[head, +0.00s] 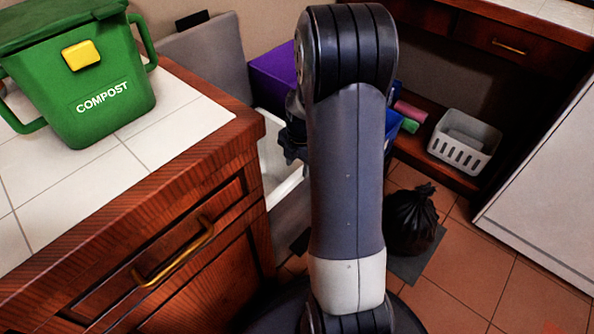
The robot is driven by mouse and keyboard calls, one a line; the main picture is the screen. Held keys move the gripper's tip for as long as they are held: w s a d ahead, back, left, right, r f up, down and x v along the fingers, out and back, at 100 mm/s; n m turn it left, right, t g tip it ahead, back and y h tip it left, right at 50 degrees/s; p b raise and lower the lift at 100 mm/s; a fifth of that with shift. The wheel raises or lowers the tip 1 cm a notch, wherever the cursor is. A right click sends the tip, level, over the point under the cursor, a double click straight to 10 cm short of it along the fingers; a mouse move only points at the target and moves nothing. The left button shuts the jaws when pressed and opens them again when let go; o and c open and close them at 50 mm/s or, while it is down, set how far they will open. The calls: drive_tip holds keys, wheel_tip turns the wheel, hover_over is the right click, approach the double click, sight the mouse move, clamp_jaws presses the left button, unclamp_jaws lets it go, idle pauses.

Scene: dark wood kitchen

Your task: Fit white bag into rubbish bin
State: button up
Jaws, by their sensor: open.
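My gripper (292,152) is dark and shows only partly at the left edge of my arm, which hides the rest of it. It is open and sits above a white rim or liner (283,190) low down behind the counter corner. This white thing appears to belong to a grey bin, whose upright grey panel (208,58), perhaps its raised lid, stands behind the counter. I cannot tell whether the white part is the bag or the bin's own rim. The counter and my arm hide most of the bin. I see nothing clearly held in the gripper.
A green compost caddy (88,82) stands on the tiled counter (190,125) at left. A purple box (272,75) is behind the bin. A tied black bag (411,222) is on the floor at right. A light basket (464,140) sits on a low shelf. Floor tiles at lower right are clear.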

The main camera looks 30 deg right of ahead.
sight(297, 174)
wheel_tip(297, 174, up, 5)
drive_tip(key=shift+s+d+f+p, duration=0.1)
drive_tip(key=shift+s+p, duration=0.05)
drive_tip(key=shift+p, duration=0.35)
drive_tip(key=shift+f, duration=0.15)
drive_tip(key=f+b, duration=0.1)
drive_tip(key=f, duration=0.3)
drive_tip(key=f+b, duration=0.2)
drive_tip(key=f, duration=0.2)
drive_tip(key=f+b, duration=0.2)
drive_tip(key=f, duration=0.3)
drive_tip(key=shift+w+a, duration=0.2)
drive_tip(key=shift+w, duration=0.15)
drive_tip(key=shift+r+p, duration=0.85)
drive_tip(key=shift+r, duration=0.8)
